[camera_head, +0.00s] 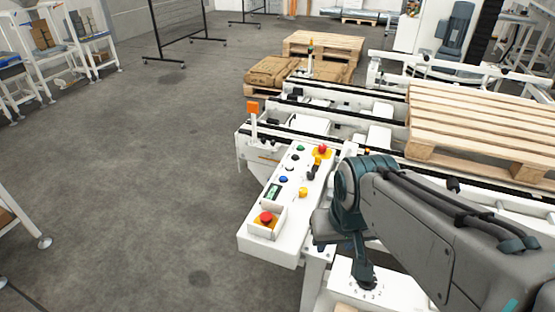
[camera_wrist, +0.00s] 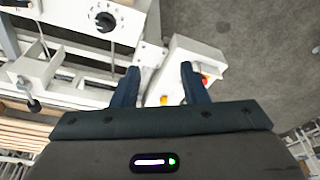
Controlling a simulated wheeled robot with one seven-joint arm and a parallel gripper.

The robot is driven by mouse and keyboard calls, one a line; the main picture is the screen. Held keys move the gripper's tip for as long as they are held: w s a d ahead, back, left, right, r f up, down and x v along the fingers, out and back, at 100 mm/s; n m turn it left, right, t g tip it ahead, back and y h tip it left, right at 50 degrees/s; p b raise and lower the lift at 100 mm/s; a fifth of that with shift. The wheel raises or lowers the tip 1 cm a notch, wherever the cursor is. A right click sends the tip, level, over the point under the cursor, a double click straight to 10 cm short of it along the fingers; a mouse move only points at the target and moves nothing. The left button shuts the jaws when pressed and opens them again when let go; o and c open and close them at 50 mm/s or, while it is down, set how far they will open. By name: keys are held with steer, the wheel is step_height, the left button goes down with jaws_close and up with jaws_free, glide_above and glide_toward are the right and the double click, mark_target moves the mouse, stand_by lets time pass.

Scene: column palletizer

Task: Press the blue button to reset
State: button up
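The blue button (camera_head: 283,179) is a small round button on the sloping top of a white control panel (camera_head: 283,245) in the head view. It sits just above a small display, between a white button and that display. The panel's white end also shows in the wrist view (camera_wrist: 188,55), but I cannot make out the blue button there. My gripper (camera_wrist: 158,72) has its two dark blue fingers spread apart with nothing between them. The panel lies beyond and partly behind the right finger. In the head view my arm reaches to the panel's right side, and the fingertips cannot be made out.
The panel also carries a red emergency button (camera_head: 266,217), another red button (camera_head: 322,149), a yellow button (camera_head: 303,192) and a green button (camera_head: 300,149). A conveyor with a wooden pallet (camera_head: 485,112) stands behind and right. Open grey floor (camera_head: 150,200) lies left.

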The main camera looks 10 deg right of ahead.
jaws_close()
stand_by(1.5)
